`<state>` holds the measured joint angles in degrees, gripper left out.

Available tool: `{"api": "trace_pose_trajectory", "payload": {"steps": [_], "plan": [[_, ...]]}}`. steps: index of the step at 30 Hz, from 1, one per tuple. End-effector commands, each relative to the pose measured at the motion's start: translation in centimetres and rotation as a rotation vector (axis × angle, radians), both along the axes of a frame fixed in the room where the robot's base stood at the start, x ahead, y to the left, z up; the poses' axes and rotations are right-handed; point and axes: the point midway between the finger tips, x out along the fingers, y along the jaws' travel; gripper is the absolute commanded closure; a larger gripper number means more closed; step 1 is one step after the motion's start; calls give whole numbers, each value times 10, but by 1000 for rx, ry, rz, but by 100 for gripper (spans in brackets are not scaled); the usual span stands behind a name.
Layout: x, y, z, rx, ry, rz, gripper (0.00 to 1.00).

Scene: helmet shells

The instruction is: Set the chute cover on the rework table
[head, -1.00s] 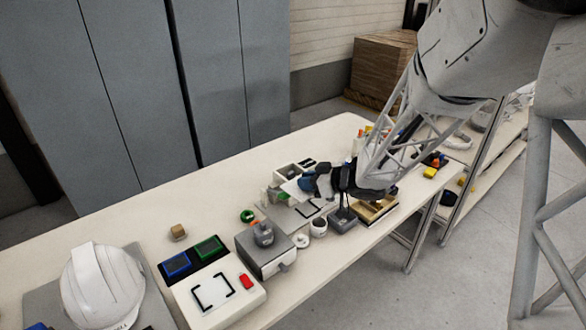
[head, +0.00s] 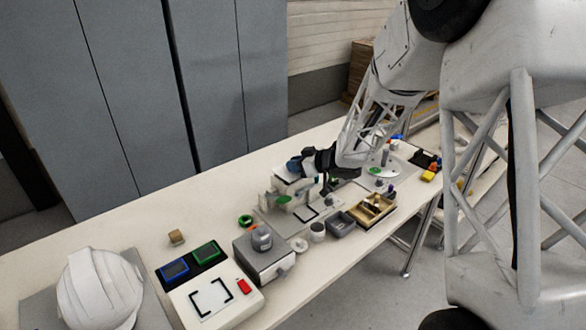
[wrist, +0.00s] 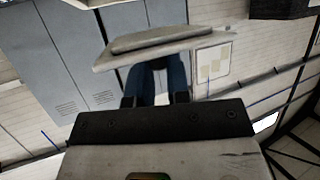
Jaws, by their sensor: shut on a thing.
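My gripper (wrist: 157,64) is shut on a flat pale grey plate with a raised middle, which looks like the chute cover (wrist: 165,42). Its blue-and-black fingers reach the plate's lower side in the wrist view, and the plate is slightly tilted there. In the head view my gripper (head: 296,166) is over the middle of the long pale table (head: 130,222), above the grey mat area. The plate shows there only as a small pale edge beside the fingers. I cannot tell which table is the rework table.
On the table are a white helmet (head: 98,290), a white box with a bracket-marked square (head: 205,318), blue and green screens (head: 190,262), a grey box (head: 262,262), a grey bin (head: 341,223) and a wooden tray (head: 372,210). Bare tabletop lies along the back left.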

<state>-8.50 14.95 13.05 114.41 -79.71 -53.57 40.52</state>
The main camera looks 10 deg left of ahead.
Motion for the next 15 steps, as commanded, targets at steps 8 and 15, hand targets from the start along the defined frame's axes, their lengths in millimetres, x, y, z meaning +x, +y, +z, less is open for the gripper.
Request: {"api": "trace_pose_trajectory", "payload": {"steps": [8,15], "plan": [[11,4,-1,0,0,0,100],[11,4,-1,0,0,0,100]]}}
